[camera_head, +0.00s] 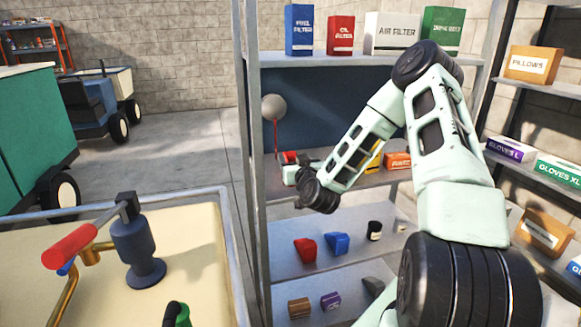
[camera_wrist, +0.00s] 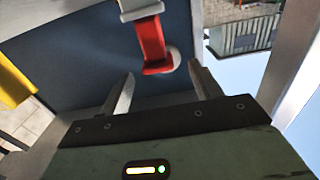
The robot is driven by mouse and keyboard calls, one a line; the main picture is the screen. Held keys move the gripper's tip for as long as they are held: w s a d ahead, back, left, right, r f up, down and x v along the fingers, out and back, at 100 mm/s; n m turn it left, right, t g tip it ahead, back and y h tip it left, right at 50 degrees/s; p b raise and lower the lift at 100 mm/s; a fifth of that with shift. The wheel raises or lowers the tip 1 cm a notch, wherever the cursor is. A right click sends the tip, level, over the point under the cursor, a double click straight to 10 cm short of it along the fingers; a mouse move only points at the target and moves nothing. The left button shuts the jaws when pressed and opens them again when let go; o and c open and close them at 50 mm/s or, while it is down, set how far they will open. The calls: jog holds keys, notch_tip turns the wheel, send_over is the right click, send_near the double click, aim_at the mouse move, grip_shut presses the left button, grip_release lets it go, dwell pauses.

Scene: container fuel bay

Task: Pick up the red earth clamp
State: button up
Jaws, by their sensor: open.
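A red piece (camera_wrist: 152,42), which looks like the earth clamp, hangs below a pale grey block in the wrist view. Its lower end bends sideways by a pale round spot. My gripper (camera_wrist: 163,82) is open and empty, its two fingers apart, with the red piece ahead of the gap between them and not between the pads. In the head view a small red shape (camera_head: 289,157) shows by the end of my arm at the middle shelf, under a thin red line from a grey ball (camera_head: 273,107). My fingers are not clear there.
The rack's grey left post (camera_head: 250,160) stands close to my arm's end. Boxes, including a blue fuel filter (camera_head: 300,30), stand on the top shelf. A red wedge (camera_head: 305,248) and a blue wedge (camera_head: 336,243) lie lower. A yellow block (camera_wrist: 15,85) shows left in the wrist view.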

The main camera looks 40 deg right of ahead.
aim_at(289, 152)
jog(key=p+x, duration=0.2)
jog(key=x, duration=0.4)
jog(key=shift+w+d, duration=0.15)
jog(key=shift+d, duration=0.05)
grip_shut()
